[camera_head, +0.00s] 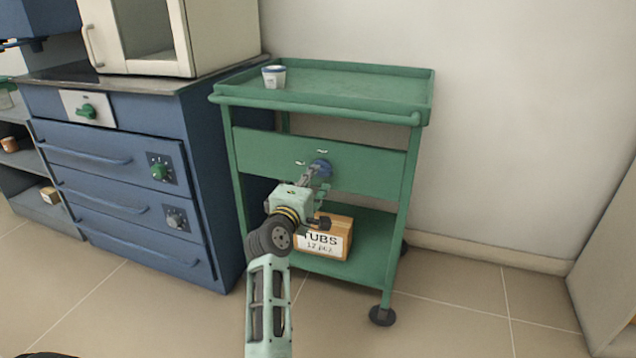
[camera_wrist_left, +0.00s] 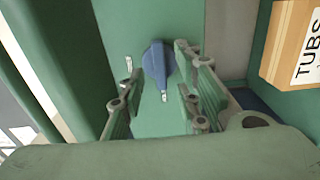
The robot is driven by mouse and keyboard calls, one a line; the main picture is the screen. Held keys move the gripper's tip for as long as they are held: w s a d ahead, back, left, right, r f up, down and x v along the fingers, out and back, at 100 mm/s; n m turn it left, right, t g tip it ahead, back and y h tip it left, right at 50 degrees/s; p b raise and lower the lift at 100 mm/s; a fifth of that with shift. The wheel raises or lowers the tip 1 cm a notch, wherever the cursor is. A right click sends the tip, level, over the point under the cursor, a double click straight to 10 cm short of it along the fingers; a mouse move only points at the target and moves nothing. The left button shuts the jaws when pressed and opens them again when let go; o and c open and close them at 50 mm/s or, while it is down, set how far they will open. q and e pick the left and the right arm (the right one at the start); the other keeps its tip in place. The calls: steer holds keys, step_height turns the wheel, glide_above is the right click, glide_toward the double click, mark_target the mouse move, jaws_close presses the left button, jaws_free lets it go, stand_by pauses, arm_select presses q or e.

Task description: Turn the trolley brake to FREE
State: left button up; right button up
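The green trolley (camera_head: 418,175) stands against the wall. Its brake knob (camera_head: 321,167) is a blue dial on the front panel, with a small white mark above it and another to its left; their lettering is too small to read. In the left wrist view the knob (camera_wrist_left: 157,62) points its narrow lower end toward one white mark (camera_wrist_left: 164,97). My left gripper (camera_head: 316,178) is in front of the panel, close to the knob. Its fingers (camera_wrist_left: 158,88) are apart, one on each side of the knob; contact cannot be told. My right gripper is not in view.
A cardboard box of tubs (camera_head: 325,241) sits on the trolley's lower shelf, below my left gripper. A white cup (camera_head: 274,76) stands on the top tray. A blue cabinet (camera_head: 120,185) with knobs and handles stands close on the left. Floor in front is clear.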

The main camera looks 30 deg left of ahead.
arm_select(q)
steer(key=x, duration=0.2)
steer(key=shift+w+b, duration=0.3)
jaws_close()
